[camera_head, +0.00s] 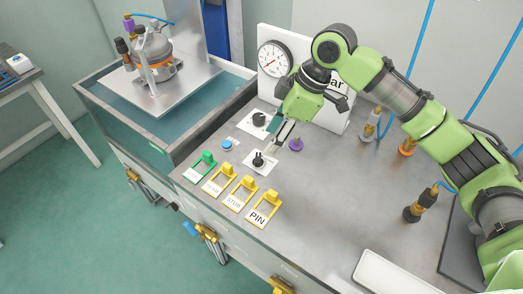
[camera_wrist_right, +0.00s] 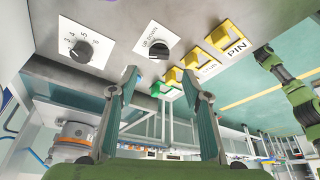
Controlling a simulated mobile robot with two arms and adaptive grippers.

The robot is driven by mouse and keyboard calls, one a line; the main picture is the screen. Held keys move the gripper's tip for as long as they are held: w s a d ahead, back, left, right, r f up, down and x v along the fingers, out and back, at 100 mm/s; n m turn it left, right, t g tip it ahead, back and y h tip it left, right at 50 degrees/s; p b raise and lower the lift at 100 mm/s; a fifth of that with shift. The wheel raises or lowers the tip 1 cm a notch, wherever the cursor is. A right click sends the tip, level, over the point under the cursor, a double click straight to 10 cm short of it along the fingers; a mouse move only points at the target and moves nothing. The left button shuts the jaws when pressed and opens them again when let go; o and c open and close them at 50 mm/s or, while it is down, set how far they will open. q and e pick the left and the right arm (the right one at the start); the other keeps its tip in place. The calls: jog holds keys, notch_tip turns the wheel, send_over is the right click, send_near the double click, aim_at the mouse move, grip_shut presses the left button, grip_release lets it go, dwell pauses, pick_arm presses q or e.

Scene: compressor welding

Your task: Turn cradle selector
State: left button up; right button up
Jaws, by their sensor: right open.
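Two black knobs on white plates are on the grey bench top, and I cannot tell by label which is the cradle selector. The far knob (camera_head: 259,119) has numbers around it in the right wrist view (camera_wrist_right: 81,50). The nearer knob (camera_head: 258,160) stands by the switches; its plate reads "UP DOWN" in the right wrist view (camera_wrist_right: 158,48). My right gripper (camera_head: 283,137) is open and empty, just right of and between the two knobs in the head view. Its two fingers (camera_wrist_right: 166,87) are apart in the wrist view, touching neither knob. My left gripper is not seen.
A green switch (camera_head: 206,158) and several yellow switches (camera_head: 264,204), one labelled PIN, line the front edge. A blue button (camera_head: 227,144) and purple knob (camera_head: 296,145) are close by. A gauge (camera_head: 274,58) stands behind. The compressor (camera_head: 152,55) is at left.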

aim_at(258, 158)
jog(key=x, duration=0.7)
jog(key=shift+w+a+f+p, duration=0.1)
jog(key=shift+f+p, duration=0.1)
jog(key=shift+p, duration=0.1)
jog(key=shift+a+f, duration=0.1)
jog(key=shift+f, duration=0.3)
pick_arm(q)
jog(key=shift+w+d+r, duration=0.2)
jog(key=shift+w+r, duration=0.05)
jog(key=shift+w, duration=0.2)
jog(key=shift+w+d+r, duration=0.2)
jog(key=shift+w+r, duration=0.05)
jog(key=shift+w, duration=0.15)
pick_arm(e)
jog(key=c, duration=1.1)
